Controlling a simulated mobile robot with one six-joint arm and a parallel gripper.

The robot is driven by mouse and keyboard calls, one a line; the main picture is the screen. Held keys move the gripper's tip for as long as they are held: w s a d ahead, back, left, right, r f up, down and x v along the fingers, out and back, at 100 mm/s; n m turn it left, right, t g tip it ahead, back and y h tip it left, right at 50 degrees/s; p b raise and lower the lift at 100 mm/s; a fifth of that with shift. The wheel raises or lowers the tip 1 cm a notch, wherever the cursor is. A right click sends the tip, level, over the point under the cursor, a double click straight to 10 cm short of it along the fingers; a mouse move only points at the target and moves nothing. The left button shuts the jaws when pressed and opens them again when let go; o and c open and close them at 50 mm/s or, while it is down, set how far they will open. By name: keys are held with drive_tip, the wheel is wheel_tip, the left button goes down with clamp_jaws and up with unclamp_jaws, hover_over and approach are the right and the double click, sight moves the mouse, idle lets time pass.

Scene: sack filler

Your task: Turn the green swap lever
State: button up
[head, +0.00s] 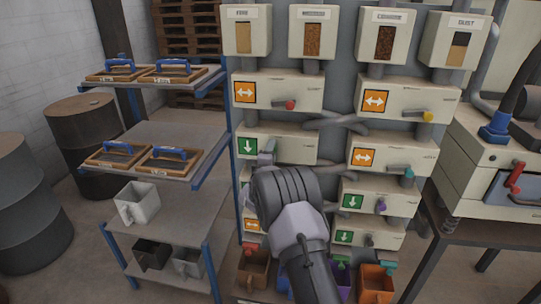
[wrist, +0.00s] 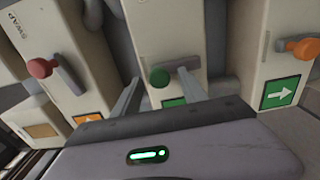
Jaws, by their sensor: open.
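The green swap lever (wrist: 160,78) has a round green knob on a short grey arm. It sits on the front of a cream box with a green sign, between my two fingers in the wrist view. My gripper (wrist: 158,84) is open, with one finger on each side of the knob. The right finger is close to the lever's grey arm; I cannot tell if it touches. In the head view my gripper (head: 266,154) is in front of the second box down (head: 293,145) in the left column, which has a green down-arrow sign. The green lever is hidden there.
In the wrist view a red-knobbed lever (wrist: 40,68) is on the left and an orange-knobbed lever (wrist: 304,49) on the right. In the head view a yellow-knobbed lever (head: 427,116) is at the right. Shelves (head: 122,140) with blue-handled screens stand at the left.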

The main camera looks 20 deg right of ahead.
drive_tip(key=p+v, duration=0.1)
drive_tip(key=v, duration=1.6)
drive_tip(key=shift+a, duration=0.2)
drive_tip(key=shift+s, duration=0.15)
